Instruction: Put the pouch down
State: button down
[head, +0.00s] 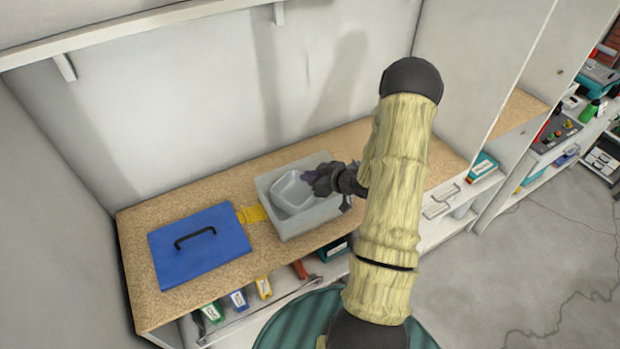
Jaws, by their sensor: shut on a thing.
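My gripper (318,181) is dark and reaches in from the right over the grey bin (309,222) on the wooden worktop. I cannot tell whether the pouch touches the container or the bin.
A blue lid-like panel with a black handle (200,246) lies left of the bin. A flat yellow thing (251,214) lies between them. The worktop (160,210) is bare behind the blue panel. A shelf (150,27) runs along the wall above. Cabinet panels stand at right.

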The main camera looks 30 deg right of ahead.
jog(key=shift+f, duration=0.8)
jog(key=shift+f, duration=0.15)
jog(key=c, duration=1.6)
grip_release()
jog(key=shift+o, duration=0.2)
jog(key=shift+r, duration=0.2)
jog(key=b+v, duration=0.2)
jog(key=v, duration=1)
